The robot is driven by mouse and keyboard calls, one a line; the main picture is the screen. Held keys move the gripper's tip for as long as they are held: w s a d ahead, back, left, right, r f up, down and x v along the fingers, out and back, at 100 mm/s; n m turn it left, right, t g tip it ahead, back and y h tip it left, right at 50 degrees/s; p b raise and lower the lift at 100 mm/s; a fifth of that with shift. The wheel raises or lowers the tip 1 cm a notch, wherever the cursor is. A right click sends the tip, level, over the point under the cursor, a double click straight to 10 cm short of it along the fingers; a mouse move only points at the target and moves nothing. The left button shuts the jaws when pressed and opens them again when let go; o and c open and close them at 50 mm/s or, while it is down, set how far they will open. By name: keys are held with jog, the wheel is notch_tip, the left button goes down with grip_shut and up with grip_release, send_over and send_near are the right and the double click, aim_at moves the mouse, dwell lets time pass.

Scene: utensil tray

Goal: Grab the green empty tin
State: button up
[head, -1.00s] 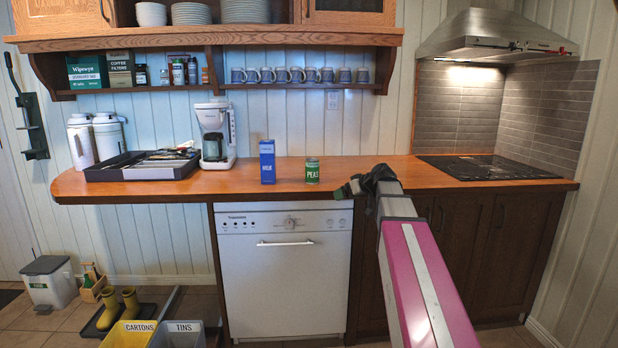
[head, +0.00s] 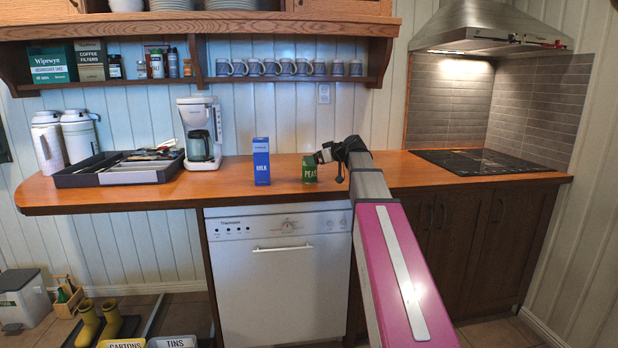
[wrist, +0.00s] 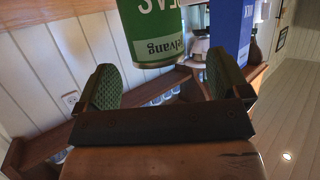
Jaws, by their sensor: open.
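The green tin labelled PEAS (head: 308,172) stands upright on the wooden counter, just right of the blue milk carton. My gripper (head: 322,155) is at the tin's upper right in the head view and hides part of its top edge. In the wrist view the tin (wrist: 152,38) appears upside down at the top, ahead of and between my two green-padded fingers. My gripper is open and empty there, with a gap between the tin and each finger. Whether the fingertips overlap the tin in depth is hard to tell.
The milk carton (head: 261,165) stands close to the tin's left and also shows behind it in the wrist view (wrist: 230,40). A coffee maker (head: 201,135) and a dark utensil tray (head: 75,178) are farther left. The hob (head: 490,162) is at right. Bins marked CARTONS and TINS (head: 172,342) stand below.

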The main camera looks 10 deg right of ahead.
jog(key=x, duration=0.5)
jog(key=shift+w+f, duration=0.15)
jog(key=shift+w, duration=0.2)
jog(key=c, duration=1.2)
